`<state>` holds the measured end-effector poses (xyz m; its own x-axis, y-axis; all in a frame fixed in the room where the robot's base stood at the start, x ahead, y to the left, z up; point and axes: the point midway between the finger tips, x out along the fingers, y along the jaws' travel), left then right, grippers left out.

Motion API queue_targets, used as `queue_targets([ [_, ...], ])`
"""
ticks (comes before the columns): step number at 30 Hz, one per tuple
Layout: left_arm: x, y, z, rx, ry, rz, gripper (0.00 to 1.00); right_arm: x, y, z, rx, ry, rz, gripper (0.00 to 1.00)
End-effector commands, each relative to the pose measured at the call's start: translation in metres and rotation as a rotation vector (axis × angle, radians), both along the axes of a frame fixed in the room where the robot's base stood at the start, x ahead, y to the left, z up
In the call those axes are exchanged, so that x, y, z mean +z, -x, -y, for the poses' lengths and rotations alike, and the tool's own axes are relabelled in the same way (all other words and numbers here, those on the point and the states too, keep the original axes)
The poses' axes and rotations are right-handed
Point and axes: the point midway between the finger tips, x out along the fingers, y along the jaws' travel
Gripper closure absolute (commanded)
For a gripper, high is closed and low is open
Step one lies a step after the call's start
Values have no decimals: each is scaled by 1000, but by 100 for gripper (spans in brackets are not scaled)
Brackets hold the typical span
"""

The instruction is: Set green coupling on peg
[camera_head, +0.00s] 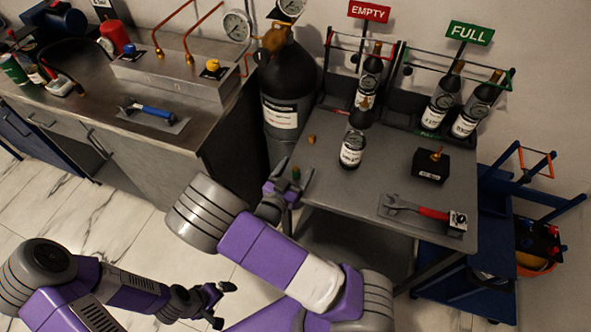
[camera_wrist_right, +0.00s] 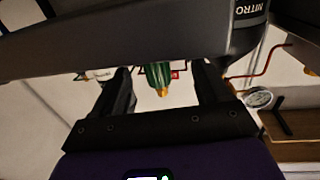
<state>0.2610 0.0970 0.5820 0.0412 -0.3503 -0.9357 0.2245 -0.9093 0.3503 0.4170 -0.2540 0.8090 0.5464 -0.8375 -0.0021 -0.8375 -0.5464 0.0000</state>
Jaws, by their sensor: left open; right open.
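I cannot tell how the coupling rests. A black block (camera_head: 430,167) on the right of the table bears an upright brass fitting (camera_head: 437,154), possibly the peg. My left gripper (camera_head: 221,301) is open and empty, low over the floor, away from the table.
On the grey table (camera_head: 385,160) are a small brass piece (camera_head: 311,139), a bottle (camera_head: 353,147) and a red-handled wrench (camera_head: 415,208). Bottle racks stand at the back beneath EMPTY (camera_head: 369,11) and FULL (camera_head: 470,33) signs. A dark gas cylinder (camera_head: 287,85) stands left of the table.

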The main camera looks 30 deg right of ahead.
Motion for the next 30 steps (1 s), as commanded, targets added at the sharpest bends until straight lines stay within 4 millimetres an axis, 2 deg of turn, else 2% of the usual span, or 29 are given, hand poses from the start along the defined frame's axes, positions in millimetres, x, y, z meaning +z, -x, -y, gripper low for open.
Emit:
queue_targets([
  [7, 2, 0, 0, 0, 0, 0, 3, 0, 2, -5, 2, -1, -1, 25],
  [16, 13, 0, 0, 0, 0, 0, 3, 2, 28, -45, 5, 1, -1, 25],
  [21, 16, 0, 0, 0, 0, 0, 3, 1, 39, -60, 2, 1, -1, 25],
  [30, 16, 0, 0, 0, 0, 0, 3, 0, 42, -64, 0, 0, 0, 25],
])
